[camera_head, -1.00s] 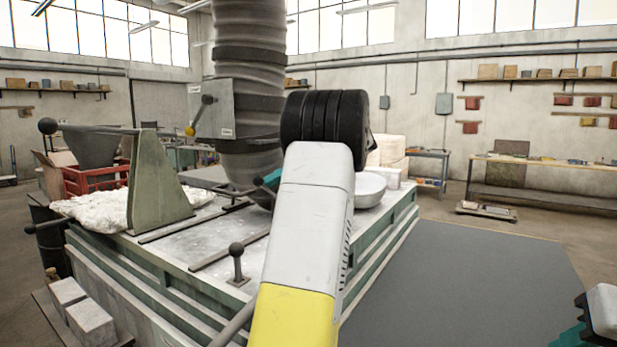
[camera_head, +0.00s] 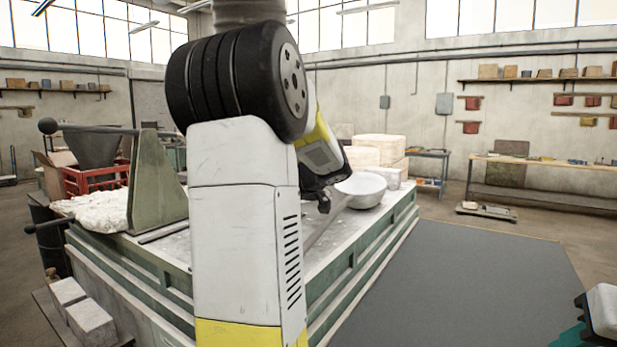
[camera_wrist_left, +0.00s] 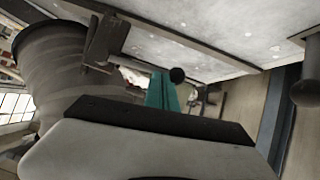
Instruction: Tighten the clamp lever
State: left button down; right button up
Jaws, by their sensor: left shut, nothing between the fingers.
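My left gripper's teal fingers (camera_wrist_left: 162,92) show shut and empty in the left wrist view. A lever with a black ball knob (camera_wrist_left: 177,75) lies just beside the fingers there; I cannot tell whether they touch, or whether this is the clamp lever. In the head view my left arm covers the middle of the bench and the grey box by the duct, and the left fingertips cannot be made out. My right gripper (camera_head: 568,336) shows only as a teal part at the bottom right corner.
The green bench (camera_head: 376,250) carries an upright plate (camera_head: 157,188), a white heap (camera_head: 100,208) and a pale bowl (camera_head: 362,189). A ribbed duct (camera_wrist_left: 50,75) rises behind my arm. A rounded post end (camera_wrist_left: 305,92) is at the right of the wrist view. The grey floor mat (camera_head: 450,285) is clear.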

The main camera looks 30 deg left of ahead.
pick_arm(q)
jog(key=shift+s+f, duration=0.1)
jog(key=shift+f, duration=0.7)
jog(key=shift+a, duration=0.1)
